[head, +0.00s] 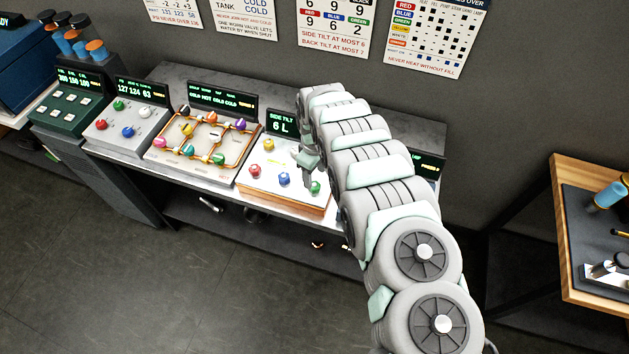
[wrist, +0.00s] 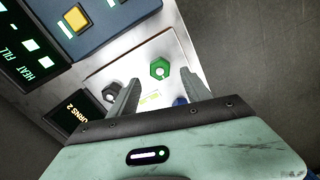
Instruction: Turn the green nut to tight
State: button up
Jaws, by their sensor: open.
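The green nut (wrist: 161,69), hexagonal with a pale centre, is on a light panel (wrist: 187,68) in the wrist view. My gripper (wrist: 159,90) is open, with one finger on each side of the picture below the nut. The nut shows just past the fingertips, roughly between their lines, and nothing is held. I cannot tell the height gap to it. In the head view my gripper (head: 309,163) shows small beside my arm, and the arm hides much of the bench there.
A dark grey nut (wrist: 110,89) and a partly hidden blue part (wrist: 180,101) are near the fingers. A display ending in "URNS 2" (wrist: 70,112) and a panel with a yellow button (wrist: 76,18) stand beside them. The side tilt box (head: 283,203) has coloured knobs.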

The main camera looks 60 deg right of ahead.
aim_at(314, 185)
notch_tip(314, 185, down, 4)
jog(key=shift+w+r, duration=0.1)
jog(key=shift+r, duration=0.05)
jog(key=shift+f, duration=0.7)
jog(key=shift+c, duration=0.5)
grip_shut()
